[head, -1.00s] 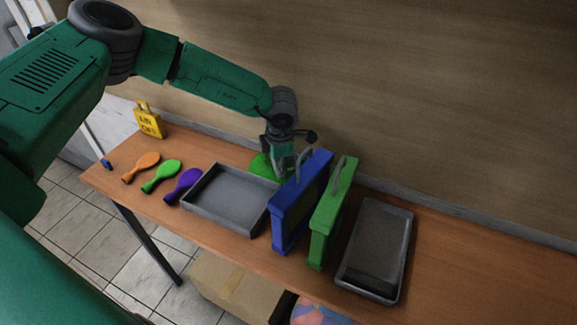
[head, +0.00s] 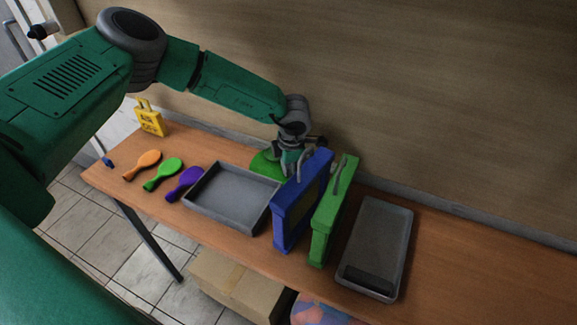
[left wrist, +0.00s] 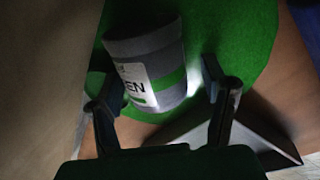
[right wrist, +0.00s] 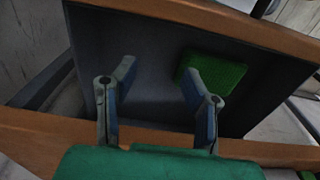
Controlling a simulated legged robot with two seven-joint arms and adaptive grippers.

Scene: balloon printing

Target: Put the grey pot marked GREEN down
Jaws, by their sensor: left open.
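The grey pot (left wrist: 145,50) with a white label and a green band stands on a round green mat (left wrist: 240,35) in the left wrist view. Only the label's last letters, "EN", are readable. My left gripper (left wrist: 152,75) is open, with one finger on each side of the pot and gaps beside it. In the head view my left gripper (head: 290,165) is at the green mat (head: 265,163), behind the blue case, and I cannot make out the pot there. My right gripper (right wrist: 158,72) is open and empty in the right wrist view. It is not seen in the head view.
A blue case (head: 300,205) and a green case (head: 330,215) stand upright close to my left gripper. Grey trays (head: 235,195) (head: 380,235) lie either side. A green block (right wrist: 215,72) is below my right gripper.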

